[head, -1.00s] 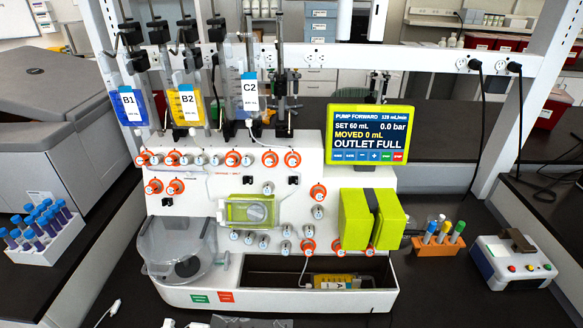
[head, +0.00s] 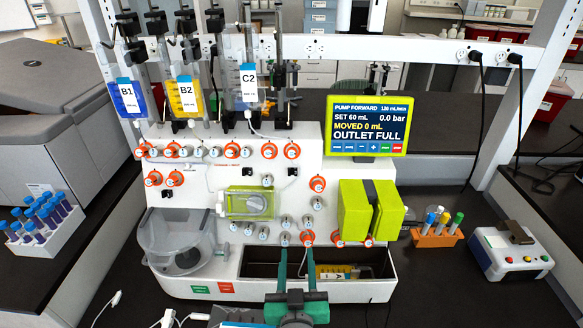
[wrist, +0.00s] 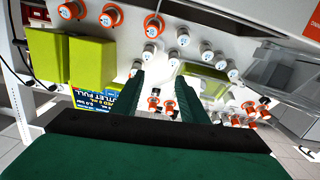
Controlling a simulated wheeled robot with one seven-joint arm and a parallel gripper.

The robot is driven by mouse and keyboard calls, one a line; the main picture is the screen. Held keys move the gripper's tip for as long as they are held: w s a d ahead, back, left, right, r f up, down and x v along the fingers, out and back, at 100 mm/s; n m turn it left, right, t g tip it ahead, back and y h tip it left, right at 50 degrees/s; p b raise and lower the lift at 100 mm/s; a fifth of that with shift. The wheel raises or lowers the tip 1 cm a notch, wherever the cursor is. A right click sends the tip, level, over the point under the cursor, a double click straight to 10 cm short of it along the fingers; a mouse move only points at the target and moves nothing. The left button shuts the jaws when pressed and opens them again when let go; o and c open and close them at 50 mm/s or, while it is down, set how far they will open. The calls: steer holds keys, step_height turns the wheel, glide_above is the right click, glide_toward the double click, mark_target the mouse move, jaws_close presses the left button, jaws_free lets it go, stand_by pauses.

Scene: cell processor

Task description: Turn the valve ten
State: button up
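The cell processor (head: 200,262) carries many small round valves, some with orange collars and some plain white. Their numbers are too small for me to read, so I cannot tell which is valve ten. My gripper (head: 297,248) has come up in front of the lower panel, its two dark green fingers apart and nothing between them. In the head view its tips are just below a white valve (head: 285,239) and an orange-collared valve (head: 307,238). In the wrist view, turned upside down, the open fingers (wrist: 158,92) point toward the panel, with valves (wrist: 150,53) ahead of them.
The screen (head: 366,131) reads "OUTLET FULL", "MOVED 0 mL". Lime-green blocks (head: 355,215) stick out right of the lower valves. Below the gripper is an open tray (head: 255,258) with a yellow bag (head: 335,272).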

steer(key=m, duration=0.1)
glide_toward(292, 155)
steer(key=shift+t, duration=0.4)
steer(key=w, duration=0.8)
steer(key=shift+f, duration=0.35)
steer(key=shift+s, duration=0.1)
jaws_close()
